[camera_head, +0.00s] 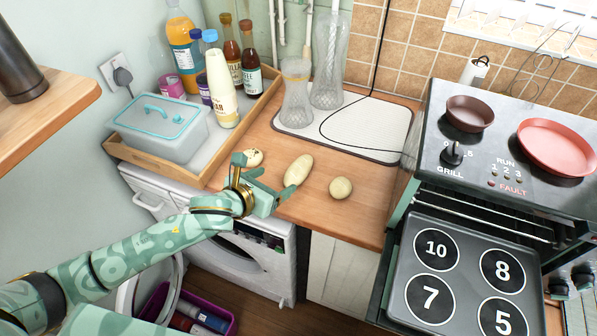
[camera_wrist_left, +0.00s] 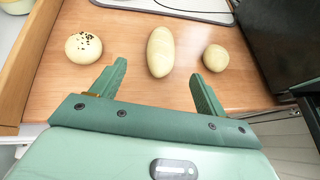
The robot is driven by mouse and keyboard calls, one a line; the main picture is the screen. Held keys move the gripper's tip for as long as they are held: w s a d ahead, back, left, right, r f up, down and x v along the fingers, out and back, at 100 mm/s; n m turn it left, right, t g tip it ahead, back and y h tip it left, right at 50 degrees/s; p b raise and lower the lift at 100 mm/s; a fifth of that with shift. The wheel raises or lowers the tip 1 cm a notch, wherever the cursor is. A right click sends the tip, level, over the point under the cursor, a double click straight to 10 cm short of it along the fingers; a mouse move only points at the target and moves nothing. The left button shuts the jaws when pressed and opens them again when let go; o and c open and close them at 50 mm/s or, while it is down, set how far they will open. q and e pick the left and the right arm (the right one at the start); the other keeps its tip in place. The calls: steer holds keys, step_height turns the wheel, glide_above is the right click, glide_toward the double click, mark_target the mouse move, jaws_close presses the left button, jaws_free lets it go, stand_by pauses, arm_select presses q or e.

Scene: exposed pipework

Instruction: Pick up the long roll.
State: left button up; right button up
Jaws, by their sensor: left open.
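The long roll (camera_head: 298,170) is a pale, smooth, oval bread roll lying on the wooden counter, between two rounder rolls. In the left wrist view the long roll (camera_wrist_left: 160,51) lies ahead of the gap between my left fingers, pointing roughly away from me. My left gripper (camera_head: 264,180) is open and empty, at the counter's front edge just left of the long roll in the head view. It also shows in the left wrist view (camera_wrist_left: 155,88), with one finger to each side of the roll's near end. My right gripper is not in view.
A seeded round roll (camera_wrist_left: 83,46) lies left and a plain round roll (camera_head: 340,188) right. A wooden tray (camera_head: 190,172) with bottles and a lidded box stands left. A drying mat (camera_head: 375,140) with glass vases lies behind; the stove (camera_head: 490,180) stands right.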

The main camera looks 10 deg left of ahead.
mark_target(294, 171)
arm_select(q)
steer(key=b+x, duration=0.1)
steer(key=x, duration=0.4)
steer(key=shift+w+d+f, duration=0.1)
steer(key=shift+w+f, duration=0.05)
steer(key=shift+w, duration=0.05)
steer(key=b+x, duration=0.2)
steer(key=x, duration=0.3)
steer(key=shift+d+f, duration=0.15)
steer(key=shift+d, duration=0.1)
steer(key=shift+c, duration=1.2)
steer(key=c, duration=0.8)
